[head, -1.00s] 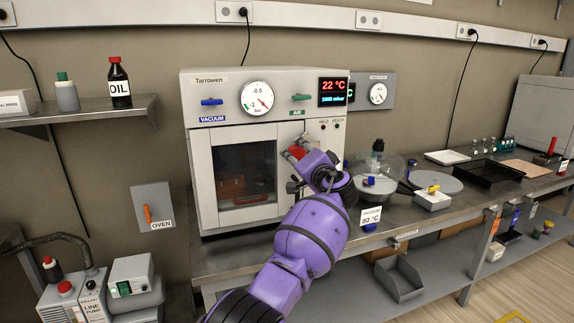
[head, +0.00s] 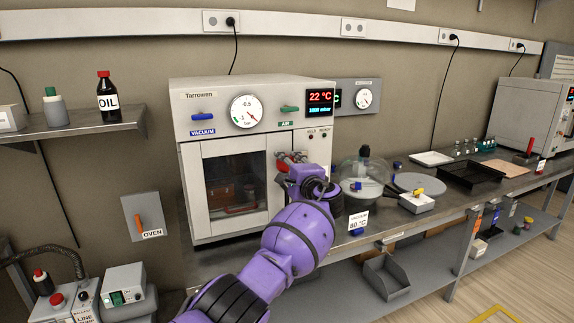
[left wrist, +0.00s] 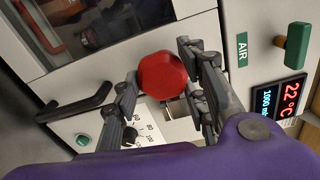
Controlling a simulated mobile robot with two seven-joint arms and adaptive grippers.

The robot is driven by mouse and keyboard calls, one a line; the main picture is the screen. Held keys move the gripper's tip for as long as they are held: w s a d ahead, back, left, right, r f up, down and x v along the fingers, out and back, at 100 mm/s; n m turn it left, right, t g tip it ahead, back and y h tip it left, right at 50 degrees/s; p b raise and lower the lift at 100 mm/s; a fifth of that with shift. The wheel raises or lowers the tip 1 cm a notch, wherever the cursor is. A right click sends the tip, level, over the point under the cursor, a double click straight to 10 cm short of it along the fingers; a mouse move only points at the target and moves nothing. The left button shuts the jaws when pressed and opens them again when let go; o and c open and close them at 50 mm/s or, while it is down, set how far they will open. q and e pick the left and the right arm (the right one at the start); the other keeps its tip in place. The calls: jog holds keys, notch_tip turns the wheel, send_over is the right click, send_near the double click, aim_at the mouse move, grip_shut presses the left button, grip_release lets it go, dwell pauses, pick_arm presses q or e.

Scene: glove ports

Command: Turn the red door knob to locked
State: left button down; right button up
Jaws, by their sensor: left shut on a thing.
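The red door knob (left wrist: 162,76) is a faceted red knob on the front of the white Tarrowen oven (head: 300,90), at the right edge of its glass door (head: 225,180). In the left wrist view my left gripper (left wrist: 160,92) has one finger on each side of the knob and is shut on it. In the head view my purple left arm reaches to the oven front, and the gripper (head: 290,162) mostly hides the knob. The door looks closed. I cannot tell which position the knob is in. My right gripper is not in view.
A black door handle (left wrist: 78,104) and a small dial (left wrist: 132,134) are close to the fingers. A green AIR lever (head: 289,109) and blue VACUUM lever (head: 202,130) are above. A glass vacuum vessel (head: 364,178) stands right of the oven on the bench.

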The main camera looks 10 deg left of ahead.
pick_arm(q)
jog(key=shift+d+f+m, duration=0.1)
jog(key=shift+f+m, duration=0.05)
jog(key=shift+m, duration=0.15)
jog(key=c, duration=1.1)
grip_release()
jog(key=shift+s, duration=0.15)
jog(key=v, duration=1.1)
jog(key=shift+s+d, duration=0.25)
jog(key=shift+s, duration=0.05)
